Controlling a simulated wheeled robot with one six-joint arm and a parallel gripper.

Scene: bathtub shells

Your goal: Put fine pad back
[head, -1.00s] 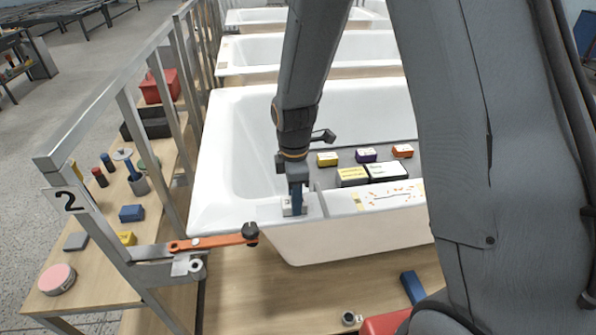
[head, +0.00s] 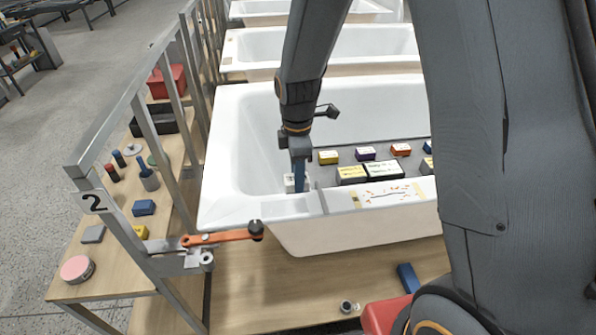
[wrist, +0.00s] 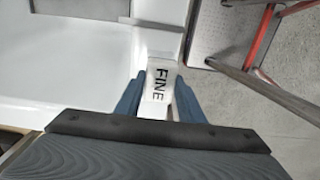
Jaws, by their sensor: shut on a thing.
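The fine pad is a small white block marked "FINE" in the wrist view (wrist: 160,85). My gripper (wrist: 160,98) is shut on it, with a blue finger on each side. In the head view my gripper (head: 298,180) is low at the near rim of the white bathtub shell (head: 245,207), just on its inner side. The pad's pale side (head: 289,183) shows beside the finger there. I cannot tell whether the pad touches the tub.
A grey board (head: 345,154) across the tub carries yellow, purple and orange blocks and labelled boxes. An orange clamp arm (head: 215,239) reaches the tub's near left corner. A metal frame with a "2" sign (head: 95,202) stands left. A side bench (head: 115,233) holds a pink round tin (head: 77,269) and blocks.

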